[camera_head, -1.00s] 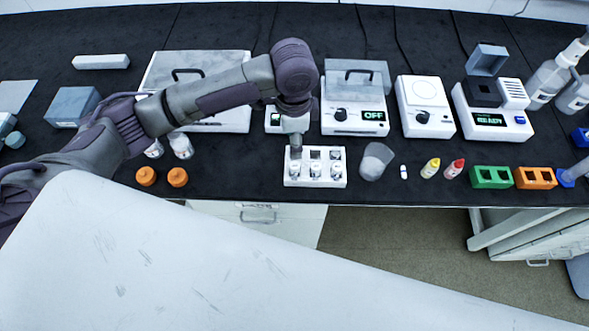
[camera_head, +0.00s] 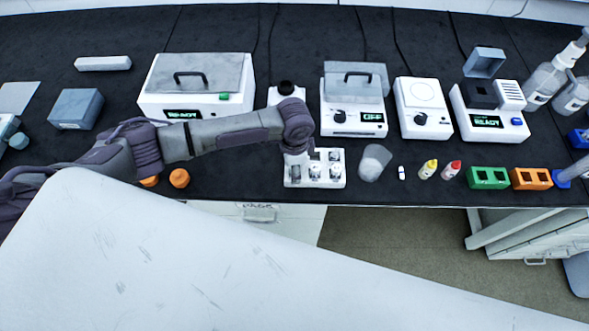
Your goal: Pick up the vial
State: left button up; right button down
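A white rack (camera_head: 318,184) holds several small vials in its front row, and dark square openings show in its back row. One vial (camera_head: 315,172) stands upright in the middle of the front row, with another vial (camera_head: 334,172) to its right. My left gripper (camera_head: 296,166) points down at the left end of the rack, over the leftmost front place. The wrist and gripper hide much of that corner. I cannot tell whether the fingers are open, shut or touching a vial. My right gripper is not in view.
A clear beaker (camera_head: 374,163) stands close to the rack's right. Further right are a yellow-capped bottle (camera_head: 428,169), a red-capped bottle (camera_head: 452,169), a green block (camera_head: 489,178) and an orange block (camera_head: 532,179). Instruments line the back. Orange caps (camera_head: 179,178) lie beside my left arm.

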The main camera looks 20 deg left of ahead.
pick_arm(q)
jog(key=shift+f, duration=0.15)
jog(key=c, duration=1.1)
